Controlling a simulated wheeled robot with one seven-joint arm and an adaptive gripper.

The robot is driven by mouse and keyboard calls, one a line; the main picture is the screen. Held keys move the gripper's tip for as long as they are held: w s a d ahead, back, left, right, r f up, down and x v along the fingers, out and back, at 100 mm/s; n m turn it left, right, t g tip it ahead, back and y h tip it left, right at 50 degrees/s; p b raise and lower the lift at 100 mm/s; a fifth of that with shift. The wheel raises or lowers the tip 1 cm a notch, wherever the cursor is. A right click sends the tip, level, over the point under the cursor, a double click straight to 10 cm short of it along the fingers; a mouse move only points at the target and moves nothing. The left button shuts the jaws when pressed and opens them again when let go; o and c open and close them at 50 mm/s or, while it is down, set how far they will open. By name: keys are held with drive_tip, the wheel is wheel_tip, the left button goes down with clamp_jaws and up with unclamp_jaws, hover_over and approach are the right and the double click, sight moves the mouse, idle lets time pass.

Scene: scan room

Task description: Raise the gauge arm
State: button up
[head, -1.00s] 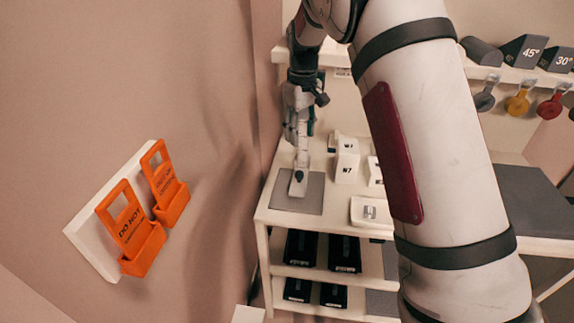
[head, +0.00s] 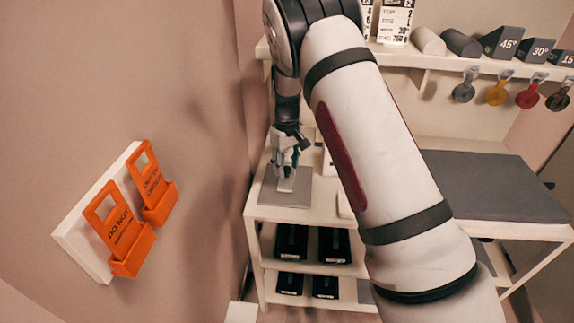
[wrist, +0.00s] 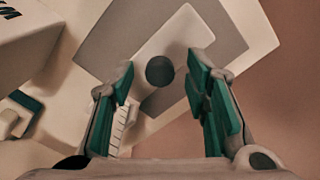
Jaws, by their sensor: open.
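A pale rounded piece with a dark round spot, which looks like the gauge arm (wrist: 182,42), lies over a grey plate (wrist: 215,30) in the wrist view. In the head view its pale end (head: 287,184) shows just below my gripper (head: 287,168), over the grey plate (head: 284,205) on the white shelf unit. In the wrist view my gripper (wrist: 160,78) is open, its green-padded fingers on either side of the dark spot. I see nothing held. A small strip with scale marks (wrist: 122,124) shows beside the left finger. I cannot tell whether the fingers touch anything.
A wall stands close to the left of the unit, with orange tag holders (head: 128,240) on it. A white block (wrist: 30,40) is at the left in the wrist view. Black boxes (head: 291,243) fill the lower shelves. A grey-topped table (head: 500,185) stands at the right.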

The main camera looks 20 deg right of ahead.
sight(287, 168)
drive_tip(key=shift+c, duration=0.4)
clamp_jaws()
wheel_tip(287, 168, up, 18)
drive_tip(key=p, duration=0.1)
drive_tip(key=shift+r, duration=0.15)
drive_tip(key=shift+o, duration=0.4)
unclamp_jaws()
drive_tip(key=shift+r, duration=0.1)
